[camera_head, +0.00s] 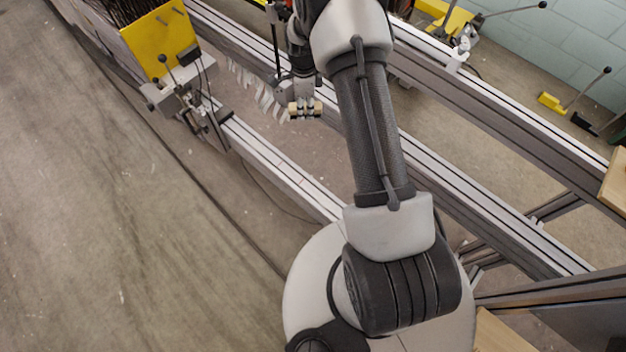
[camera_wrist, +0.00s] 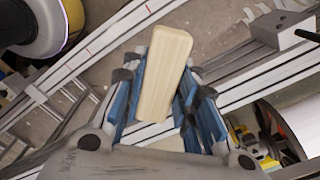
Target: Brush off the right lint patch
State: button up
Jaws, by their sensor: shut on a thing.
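My gripper (camera_wrist: 165,75) is shut on a pale wooden block (camera_wrist: 164,62), which sits between its blue finger pads in the wrist view. The block looks like the brush's handle; no bristles show. In the head view my gripper (camera_head: 303,94) hangs over the gap between the metal rails, with the tan block (camera_head: 305,110) at its end. I cannot make out the right lint patch in either view.
Long metal rails (camera_head: 285,170) run diagonally on both sides of my gripper. Grey slats (camera_head: 258,88) lie just left of it. A yellow plate (camera_head: 160,42) with a lever clamp (camera_head: 185,95) stands further left. Open floor (camera_head: 110,200) lies at left.

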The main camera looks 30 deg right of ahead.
jog(key=shift+s+a+f+b, duration=0.3)
jog(key=shift+s+f+b, duration=1.05)
jog(key=shift+f, duration=4.6)
jog(key=shift+s+a+f+b, duration=0.35)
jog(key=shift+s+f+b, duration=1.05)
jog(key=shift+f, duration=4.6)
jog(key=shift+s+a+f+b, duration=0.55)
jog(key=shift+s+f, duration=1.35)
jog(key=shift+f, duration=4.05)
jog(key=shift+d, duration=0.25)
jog(key=shift+f, duration=1)
jog(key=shift+s, duration=0.1)
